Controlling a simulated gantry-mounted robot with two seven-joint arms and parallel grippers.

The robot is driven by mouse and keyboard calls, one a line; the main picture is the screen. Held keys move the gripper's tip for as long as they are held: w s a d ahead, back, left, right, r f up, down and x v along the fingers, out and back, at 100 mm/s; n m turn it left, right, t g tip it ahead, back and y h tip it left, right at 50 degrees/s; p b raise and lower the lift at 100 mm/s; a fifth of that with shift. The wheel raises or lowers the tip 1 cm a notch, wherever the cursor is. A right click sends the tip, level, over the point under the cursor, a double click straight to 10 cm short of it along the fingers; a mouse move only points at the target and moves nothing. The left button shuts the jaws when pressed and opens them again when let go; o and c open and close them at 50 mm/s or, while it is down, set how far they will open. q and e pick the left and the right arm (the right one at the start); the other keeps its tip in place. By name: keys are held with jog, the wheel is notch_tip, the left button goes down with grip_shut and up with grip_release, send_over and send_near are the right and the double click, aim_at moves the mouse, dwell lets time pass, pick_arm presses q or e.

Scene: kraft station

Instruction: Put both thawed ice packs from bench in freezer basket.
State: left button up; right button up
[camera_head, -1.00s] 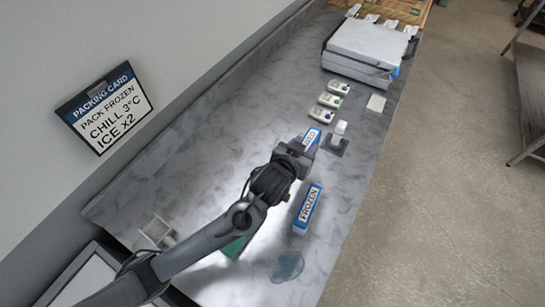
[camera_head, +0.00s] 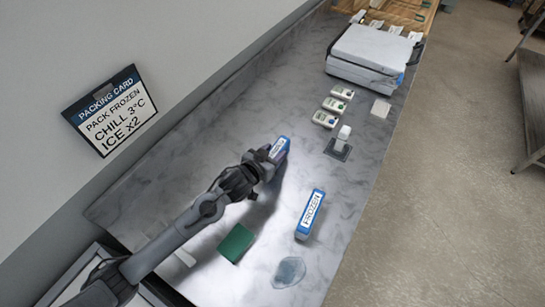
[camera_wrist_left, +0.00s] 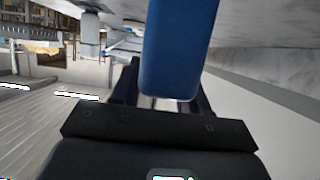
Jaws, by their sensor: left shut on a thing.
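My left gripper (camera_head: 265,160) is shut on a blue pack (camera_head: 281,148) with a white label, held over the bench (camera_head: 215,140). The left wrist view shows the pack's plain blue side (camera_wrist_left: 178,50) between the fingers. A second blue pack (camera_head: 310,214), labelled FROZEN, lies on the bench to the right of the gripper, apart from it. A pale blue, see-through flat shape (camera_head: 289,271) lies near the front; I cannot tell whether it is a pack or a puddle. I cannot make out a freezer basket for certain. My right gripper is not in view.
A green block (camera_head: 236,243) lies near my left arm. Several white devices (camera_head: 333,104), a small stand (camera_head: 338,148) and a closed grey case (camera_head: 368,50) stand farther back. The bench's middle left is clear.

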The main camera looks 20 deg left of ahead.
pick_arm(q)
jog(key=shift+f, duration=1)
jog(key=shift+f, duration=0.2)
jog(key=o, duration=1.3)
jog(key=shift+r, duration=0.1)
jog(key=shift+s+r, duration=0.1)
jog(key=shift+s, duration=0.05)
jog(key=v, duration=1.1)
jog(key=shift+s+r+p, duration=0.2)
jog(key=shift+s+p, duration=0.1)
jog(key=shift+p, duration=0.15)
